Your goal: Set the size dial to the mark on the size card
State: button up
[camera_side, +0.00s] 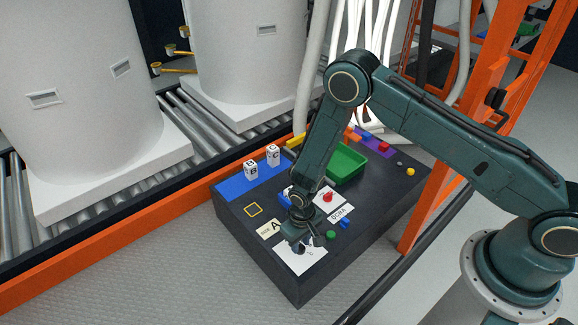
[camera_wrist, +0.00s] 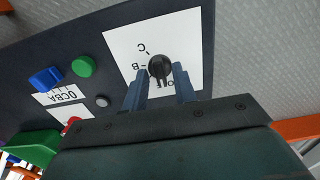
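The size dial is a black round knob (camera_wrist: 159,67) on a white panel (camera_wrist: 118,50) with the letters B and C legible beside it; lettering nearer my gripper is partly covered. The size card (camera_side: 269,229) lies left of the panel in the side view and shows a large A. My gripper (camera_wrist: 160,76) points down at the dial, its two blue-grey fingers apart on either side of the knob's near edge. I cannot tell whether they touch it. In the side view my gripper (camera_side: 301,237) hides part of the dial and its white panel (camera_side: 300,262).
The dark console (camera_side: 300,288) also carries a green button (camera_side: 331,235), a blue switch (camera_side: 344,223), a red knob (camera_side: 328,197) and a green tray (camera_side: 345,165). White blocks (camera_side: 251,170) stand on a blue strip. Large white tanks (camera_side: 80,100) stand on rollers behind.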

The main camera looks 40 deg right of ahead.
grip_shut()
jog(key=shift+m, duration=0.4)
jog(key=m, duration=0.9)
dwell(0.4)
jog(key=shift+o, duration=1.1)
grip_release()
